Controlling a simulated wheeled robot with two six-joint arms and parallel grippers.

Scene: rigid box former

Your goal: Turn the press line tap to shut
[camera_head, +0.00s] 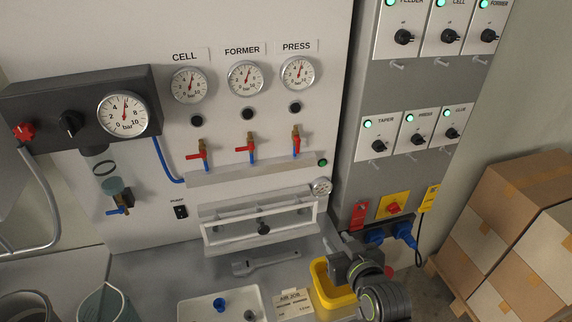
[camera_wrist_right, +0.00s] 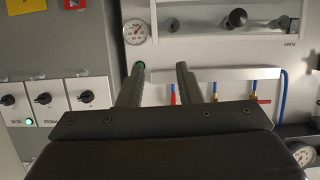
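The press line tap (camera_head: 296,143) is the rightmost of three taps under the gauges. Its red handle hangs upright, in line with its pipe; it also shows in the upside-down right wrist view (camera_wrist_right: 172,95). The former tap (camera_head: 245,149) and cell tap (camera_head: 198,154) have their red handles turned sideways. My right gripper (camera_head: 346,262) is low in front of the panel, below and right of the press tap. In the right wrist view its two fingers (camera_wrist_right: 160,70) are apart with nothing between them. My left gripper is not in view.
The press gauge (camera_head: 297,73) is above the tap. A green button (camera_head: 322,163) and small gauge (camera_head: 321,187) are near it. A switch cabinet (camera_head: 395,85) stands to the right. A yellow bin (camera_head: 325,285) and white tray (camera_head: 212,306) are below on the bench.

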